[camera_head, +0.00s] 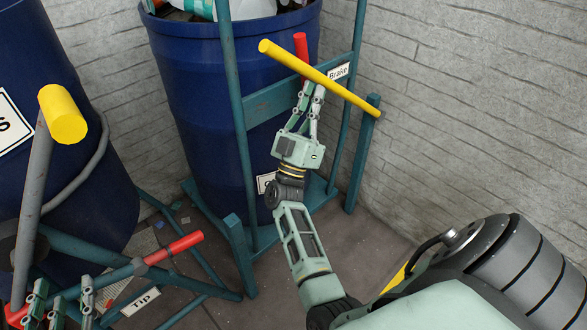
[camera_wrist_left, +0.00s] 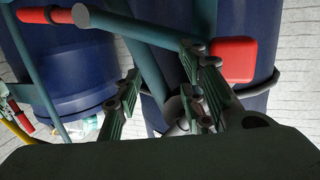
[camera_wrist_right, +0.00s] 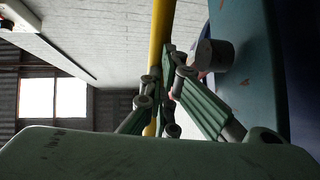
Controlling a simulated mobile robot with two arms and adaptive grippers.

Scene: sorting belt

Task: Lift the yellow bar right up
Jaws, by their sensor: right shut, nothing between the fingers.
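The long yellow bar (camera_head: 340,89) slants down to the right across the teal frame in front of the blue barrel. It shows upright in the right wrist view (camera_wrist_right: 161,30), beyond the fingers. My right gripper (camera_head: 312,88) is shut and empty, its fingertips just below the bar's middle; I cannot tell whether they touch it. My left gripper (camera_head: 66,292) is open at the lower left, far from the bar. In the left wrist view its fingers (camera_wrist_left: 160,72) are spread. A separate thick yellow grip (camera_head: 63,115) tops a grey lever at the left.
A red-tipped lever (camera_head: 301,46) stands behind the bar, near the Brake label (camera_head: 339,72). A red handle (camera_head: 181,243) lies near the Tip label (camera_head: 141,301). A filled blue barrel (camera_head: 190,100) stands in the teal frame. The brick wall (camera_head: 480,100) is at right.

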